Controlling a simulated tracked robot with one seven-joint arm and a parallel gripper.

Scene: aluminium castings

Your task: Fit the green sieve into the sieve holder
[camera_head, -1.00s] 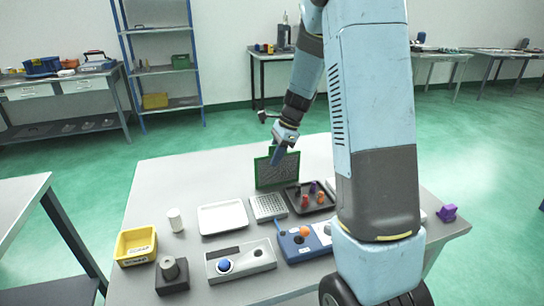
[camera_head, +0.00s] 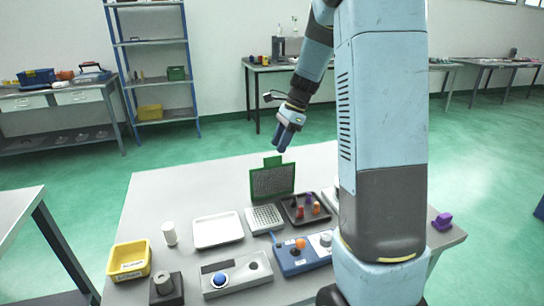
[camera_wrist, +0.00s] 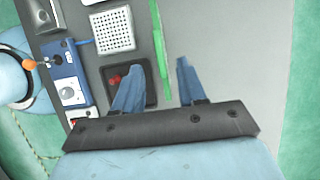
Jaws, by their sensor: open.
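The green sieve (camera_head: 272,182), a green-framed mesh panel with a tab on top, stands upright at the back of the table in the head view. In the wrist view it shows nearly edge-on as a thin green strip (camera_wrist: 162,55). My gripper (camera_head: 281,148) is open and empty, above the sieve and apart from it. In the wrist view the sieve's strip lies between the two spread blue fingers of my gripper (camera_wrist: 157,63).
In front of the sieve are a perforated light block (camera_head: 264,218) and a dark tray (camera_head: 290,214) with small coloured pieces. A white tray (camera_head: 218,243), blue control box (camera_head: 290,266) and yellow bin (camera_head: 116,273) stand nearer. The table behind the sieve is clear.

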